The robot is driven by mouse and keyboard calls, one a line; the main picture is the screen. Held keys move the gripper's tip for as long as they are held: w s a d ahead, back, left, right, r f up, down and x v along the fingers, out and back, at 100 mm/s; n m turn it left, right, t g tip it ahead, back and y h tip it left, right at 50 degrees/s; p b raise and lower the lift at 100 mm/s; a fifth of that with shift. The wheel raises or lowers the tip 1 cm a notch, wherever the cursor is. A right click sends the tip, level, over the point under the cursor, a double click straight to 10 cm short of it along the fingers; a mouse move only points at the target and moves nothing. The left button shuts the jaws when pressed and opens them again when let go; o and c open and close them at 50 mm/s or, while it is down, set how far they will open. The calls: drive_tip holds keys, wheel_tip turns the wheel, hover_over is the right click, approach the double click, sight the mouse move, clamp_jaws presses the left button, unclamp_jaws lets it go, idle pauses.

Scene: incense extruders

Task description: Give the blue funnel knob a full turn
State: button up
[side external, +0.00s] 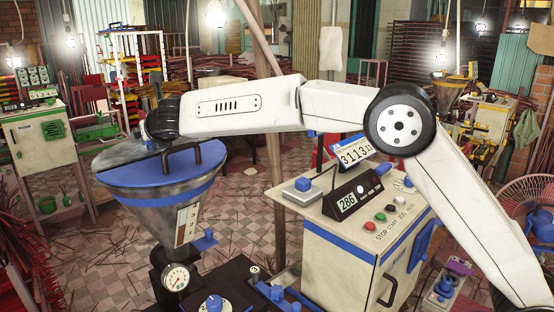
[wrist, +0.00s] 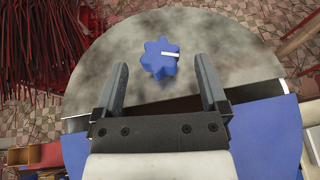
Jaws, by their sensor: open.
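The blue funnel knob (wrist: 160,58) is a lobed, star-shaped knob with a white mark pointing right in the wrist view. It sits over the grey part of the funnel top (wrist: 103,50). My gripper (wrist: 160,64) is open, with one dark finger on each side of the knob and a gap to both. Whether the fingertips are down at the knob's height I cannot tell. In the side view the metal funnel (side external: 165,217), with a blue half lid (side external: 150,172) and blue band, stands at left. My wrist end is above its far rim and hides most of the knob and fingers.
The lid's dark handle (side external: 182,158) stands up close to my arm. A round gauge (side external: 176,277) is below the funnel. A control cabinet (side external: 335,262) with displays and buttons stands at right. Red incense sticks (wrist: 45,45) lie beyond the funnel.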

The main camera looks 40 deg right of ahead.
drive_tip(key=shift+x, duration=1.65)
clamp_jaws()
drive_tip(key=shift+m+h, duration=0.6)
drive_tip(key=shift+h, duration=0.1)
drive_tip(key=shift+m+g+h, duration=0.4)
drive_tip(key=shift+m+h, duration=0.5)
drive_tip(key=shift+h, duration=0.1)
drive_tip(key=shift+r+m+g+h, duration=0.1)
drive_tip(key=shift+m+g+h, duration=0.3)
drive_tip(key=shift+m+h, duration=0.5)
